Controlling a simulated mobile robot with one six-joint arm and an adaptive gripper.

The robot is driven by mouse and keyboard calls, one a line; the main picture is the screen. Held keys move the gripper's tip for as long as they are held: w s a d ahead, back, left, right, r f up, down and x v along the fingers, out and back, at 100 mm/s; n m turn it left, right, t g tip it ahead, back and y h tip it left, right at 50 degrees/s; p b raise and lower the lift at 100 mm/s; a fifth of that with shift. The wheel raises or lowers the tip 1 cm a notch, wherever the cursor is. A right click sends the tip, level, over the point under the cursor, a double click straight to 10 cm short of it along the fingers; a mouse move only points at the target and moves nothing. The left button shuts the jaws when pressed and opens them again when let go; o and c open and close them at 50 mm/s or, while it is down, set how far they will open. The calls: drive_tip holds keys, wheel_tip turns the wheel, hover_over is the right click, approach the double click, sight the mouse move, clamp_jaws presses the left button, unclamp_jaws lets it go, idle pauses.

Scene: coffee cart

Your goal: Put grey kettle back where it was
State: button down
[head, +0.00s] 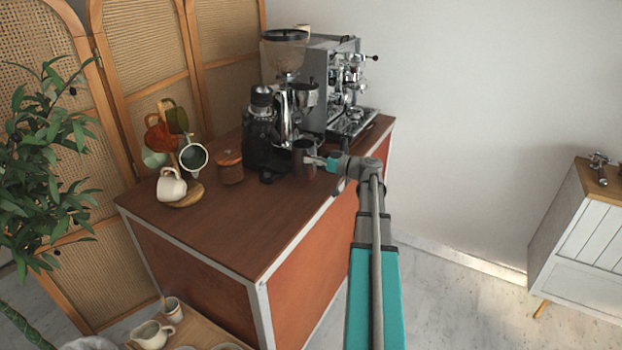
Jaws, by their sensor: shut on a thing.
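The grey kettle (302,159) is a small dark grey metal vessel in the head view. It is at the right side of the brown cart top (230,225), just right of the black grinder's base. My gripper (316,161) reaches it from the right and is shut on it. The kettle looks upright. I cannot tell whether its bottom touches the cart top or is slightly above it. The fingertips are small and partly merge with the kettle.
The black grinder (262,140) stands close left of the kettle, the espresso machine (345,85) behind it. A wooden jar (229,168) and a mug tree with several mugs (193,157) stand left. The cart top's front is clear. A low wooden table (200,325) is below.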

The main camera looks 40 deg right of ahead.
drive_tip(key=shift+w+d+f+b, duration=0.2)
drive_tip(key=shift+w+f+b, duration=0.25)
drive_tip(key=shift+f, duration=0.1)
drive_tip(key=shift+w+d+f+b, duration=0.15)
drive_tip(key=shift+w+f+b, duration=0.2)
drive_tip(key=shift+f, duration=0.2)
drive_tip(key=shift+w+d+f+b, duration=0.1)
drive_tip(key=shift+w+f+b, duration=0.1)
drive_tip(key=shift+f+b, duration=0.8)
drive_tip(key=shift+w+d+f+b, duration=0.1)
drive_tip(key=shift+w+f+b, duration=0.1)
drive_tip(key=shift+f+b, duration=0.8)
drive_tip(key=c, duration=0.5)
unclamp_jaws()
